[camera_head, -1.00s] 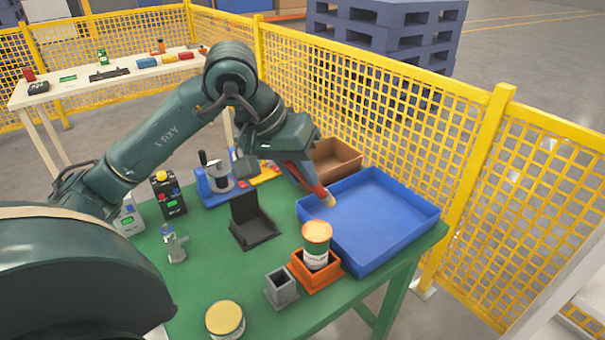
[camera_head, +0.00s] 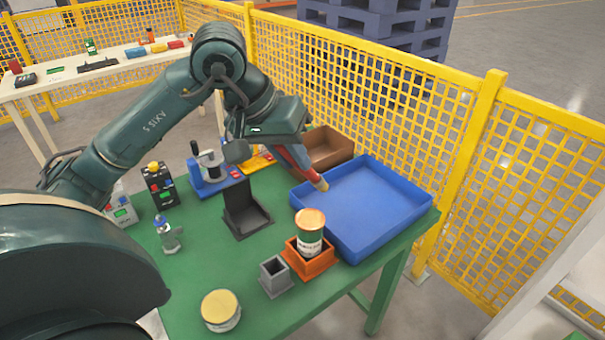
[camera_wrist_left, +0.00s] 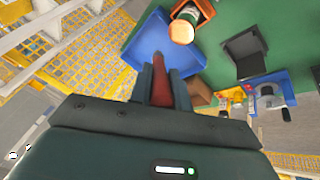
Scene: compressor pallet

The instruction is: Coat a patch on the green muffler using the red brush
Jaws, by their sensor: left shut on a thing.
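My left gripper (camera_head: 292,150) is shut on the red brush (camera_head: 309,172). The brush slants down to the right, its pale tip over the left part of the blue tray (camera_head: 390,239); I cannot tell whether it touches. In the left wrist view the red brush (camera_wrist_left: 160,72) sticks out between the fingers of my left gripper (camera_wrist_left: 163,90). A green-and-white can-like cylinder (camera_head: 309,238) with a tan top stands upright in an orange square holder (camera_head: 310,265), just in front of the brush tip. I cannot tell whether it is the green muffler. My right gripper is out of view.
A grey square holder (camera_head: 275,279) and a yellow-topped tin (camera_head: 221,311) stand near the front. A black angled stand (camera_head: 245,218) is left of the tray. A brown bin (camera_head: 328,148) is behind it. Yellow mesh fence (camera_head: 400,120) runs along the back.

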